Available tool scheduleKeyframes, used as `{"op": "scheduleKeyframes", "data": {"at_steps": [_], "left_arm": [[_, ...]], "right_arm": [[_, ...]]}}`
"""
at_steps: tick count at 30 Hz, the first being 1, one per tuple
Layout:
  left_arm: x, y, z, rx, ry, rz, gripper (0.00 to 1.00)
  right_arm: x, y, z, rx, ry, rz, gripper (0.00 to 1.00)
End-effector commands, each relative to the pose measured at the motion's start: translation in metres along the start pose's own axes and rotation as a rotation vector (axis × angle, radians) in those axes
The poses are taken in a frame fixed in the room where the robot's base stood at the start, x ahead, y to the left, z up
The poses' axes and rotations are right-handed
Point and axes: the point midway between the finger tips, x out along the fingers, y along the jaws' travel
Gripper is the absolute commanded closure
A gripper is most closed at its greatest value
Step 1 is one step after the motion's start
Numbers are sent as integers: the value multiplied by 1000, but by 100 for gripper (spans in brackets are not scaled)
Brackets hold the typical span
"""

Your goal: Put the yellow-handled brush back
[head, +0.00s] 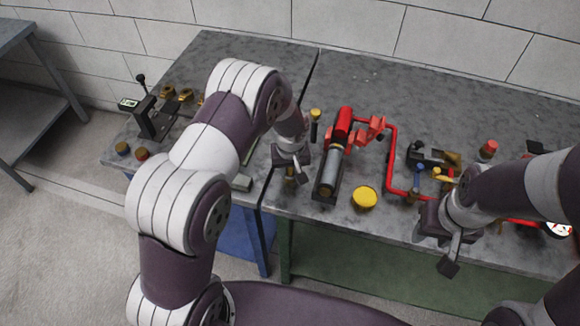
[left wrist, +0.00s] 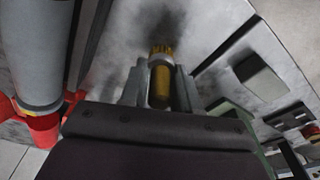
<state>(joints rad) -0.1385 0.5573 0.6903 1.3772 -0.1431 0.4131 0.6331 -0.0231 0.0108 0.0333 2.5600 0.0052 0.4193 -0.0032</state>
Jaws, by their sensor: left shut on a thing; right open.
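My left gripper (head: 291,166) is shut on the yellow-handled brush. In the left wrist view the brush's yellow handle (left wrist: 161,80) stands between the two fingers, with a pale collar and a yellow-brown end past it. In the head view only a small brownish part of the brush (head: 290,174) shows below the fingers. It is over the table near the seam, left of the grey and red cylinder (head: 331,165); whether it touches the table is unclear. My right gripper (head: 440,245) is open and empty at the table's front edge on the right.
A yellow-topped black item (head: 315,121) stands just behind my left gripper. A yellow round cap (head: 364,197) lies near the front edge. Red pipework (head: 392,160) stands right of the cylinder. A black fixture (head: 150,120) and brass parts are at the left.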

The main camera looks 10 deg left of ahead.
Motion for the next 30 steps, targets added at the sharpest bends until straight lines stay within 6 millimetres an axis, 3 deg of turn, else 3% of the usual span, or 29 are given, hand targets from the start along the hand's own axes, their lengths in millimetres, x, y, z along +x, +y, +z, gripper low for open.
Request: {"op": "scheduleKeyframes", "data": {"at_steps": [4, 5, 7, 19, 30], "left_arm": [[4, 0, 0, 0, 0, 0, 100], [4, 0, 0, 0, 0, 0, 66], [2, 0, 0, 0, 0, 0, 44], [-7, 1, -1, 0, 2, 1, 44], [-94, 1, 0, 0, 4, 2, 44]], "right_arm": [[4, 0, 0, 0, 0, 0, 57], [3, 0, 0, 0, 0, 0, 57], [2, 0, 0, 0, 0, 0, 57], [3, 0, 0, 0, 0, 0, 57], [20, 0, 2, 0, 0, 0, 57]]}}
